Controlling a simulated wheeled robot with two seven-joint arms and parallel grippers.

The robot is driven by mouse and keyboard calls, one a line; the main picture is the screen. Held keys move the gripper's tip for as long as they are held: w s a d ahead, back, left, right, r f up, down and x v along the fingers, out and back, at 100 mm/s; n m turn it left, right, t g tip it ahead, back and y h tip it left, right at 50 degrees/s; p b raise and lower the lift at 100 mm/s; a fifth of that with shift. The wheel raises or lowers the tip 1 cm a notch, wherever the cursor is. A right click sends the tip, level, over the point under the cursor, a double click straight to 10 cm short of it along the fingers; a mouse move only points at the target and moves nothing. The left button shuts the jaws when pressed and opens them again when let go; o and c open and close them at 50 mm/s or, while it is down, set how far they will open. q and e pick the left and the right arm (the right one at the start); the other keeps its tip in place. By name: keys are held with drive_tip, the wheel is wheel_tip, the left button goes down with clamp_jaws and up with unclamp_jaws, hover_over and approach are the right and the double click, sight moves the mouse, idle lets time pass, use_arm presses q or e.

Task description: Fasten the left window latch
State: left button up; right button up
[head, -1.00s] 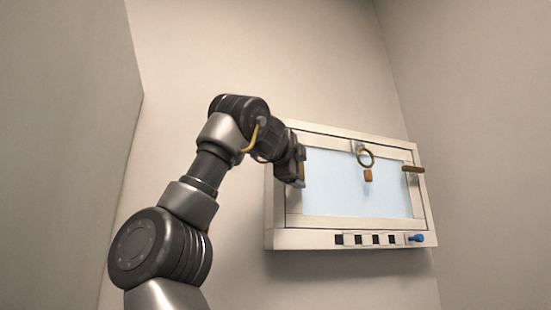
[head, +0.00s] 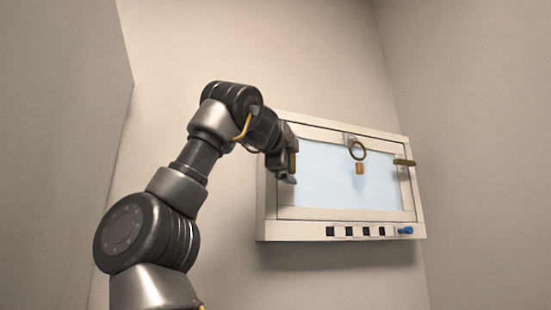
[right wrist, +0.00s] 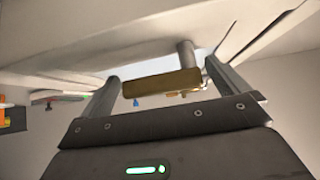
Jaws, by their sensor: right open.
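The left latch shows in the right wrist view as a flat brass bar (right wrist: 162,84) on a grey post. It lies between the two fingers of my right gripper (right wrist: 170,88), with gaps at both sides; the fingers are open. In the head view my right gripper (head: 288,165) is at the left side of the window (head: 345,215) and hides most of that latch. The right latch (head: 404,162) is a brass bar lying about level on the right side of the frame. My left gripper is out of view.
A row of dark squares (head: 347,231) and a blue knob (head: 405,230) line the bottom rail. Bare walls surround the window.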

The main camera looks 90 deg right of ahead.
drive_tip(key=b+v, duration=0.3)
drive_tip(key=v, duration=0.7)
drive_tip(key=shift+w+a, duration=0.15)
drive_tip(key=shift+a, duration=0.15)
drive_tip(key=shift+a, duration=0.1)
